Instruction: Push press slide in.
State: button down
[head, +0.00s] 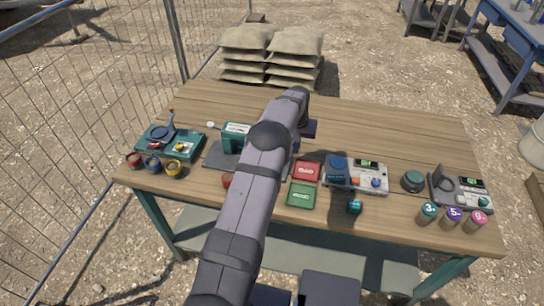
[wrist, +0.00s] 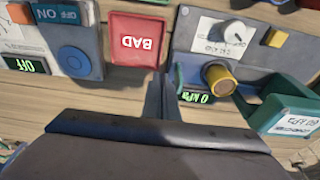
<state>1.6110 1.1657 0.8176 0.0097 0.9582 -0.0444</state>
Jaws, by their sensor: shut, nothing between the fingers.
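The press stands left of the arm in the head view, with a teal block (head: 235,137) on a dark grey base (head: 217,156); my arm hides its right part. In the wrist view, the press shows a grey panel (wrist: 262,52), a yellow-capped round part (wrist: 219,78), a green "0 kPa" display (wrist: 195,98) and a labelled teal block (wrist: 290,116). I cannot tell for sure which part is the slide. My gripper (wrist: 161,92) is shut and empty, between the red BAD tray and the press. Its fingertips are hidden in the head view.
The red BAD tray (wrist: 137,40) and a green tray (head: 301,195) lie beside the press. Several small cups (head: 154,165) sit at the front left. The table's back is clear.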

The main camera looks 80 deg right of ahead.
jog(key=shift+w, duration=0.1)
jog(key=shift+w+d, duration=0.1)
jog(key=shift+w, duration=0.55)
